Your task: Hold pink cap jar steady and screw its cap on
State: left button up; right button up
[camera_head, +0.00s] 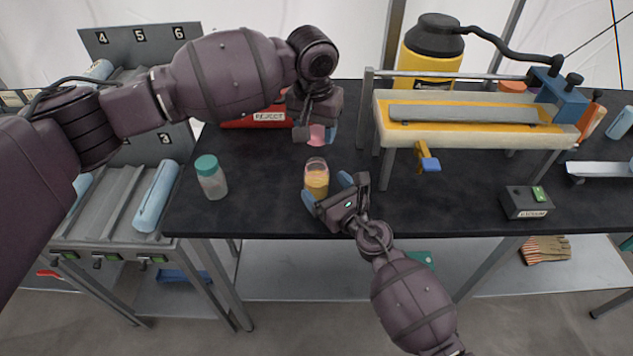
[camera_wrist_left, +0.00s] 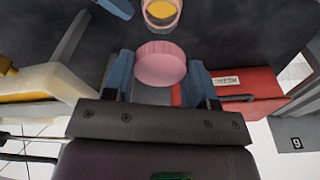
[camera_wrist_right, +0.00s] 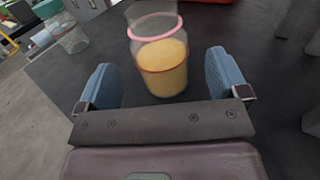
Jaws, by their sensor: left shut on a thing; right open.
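The clear jar (camera_head: 316,183) with orange-yellow contents and a pink ring at its neck stands upright and uncapped on the dark table. The pink cap (camera_head: 317,135) is held by my left gripper (camera_head: 315,128), behind and apart from the jar. In the left wrist view the cap (camera_wrist_left: 160,64) sits between the blue fingers, with the jar (camera_wrist_left: 161,12) beyond it. My right gripper (camera_head: 327,190) is open, low at the jar. In the right wrist view the jar (camera_wrist_right: 164,68) stands between and slightly beyond the spread blue fingertips, with gaps on both sides.
A teal-capped jar (camera_head: 211,177) stands to the left. A red reject bin (camera_head: 255,118) is behind my left gripper. A yellow-topped bench fixture (camera_head: 470,112) and black box (camera_head: 527,202) are to the right. Table between jar and box is clear.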

aim_at(316, 164)
jog(key=x, duration=0.3)
jog(key=shift+a+r, duration=0.15)
jog(key=shift+x, duration=0.75)
jog(key=shift+w, duration=0.1)
jog(key=c, duration=1.4)
pick_arm(q)
jog(key=shift+s+f, duration=0.1)
jog(key=shift+f, duration=2.4)
pick_arm(e)
jog(key=shift+o, duration=0.2)
pick_arm(q)
jog(key=shift+f, duration=0.15)
jog(key=shift+f, duration=0.75)
jog(key=shift+f, duration=0.55)
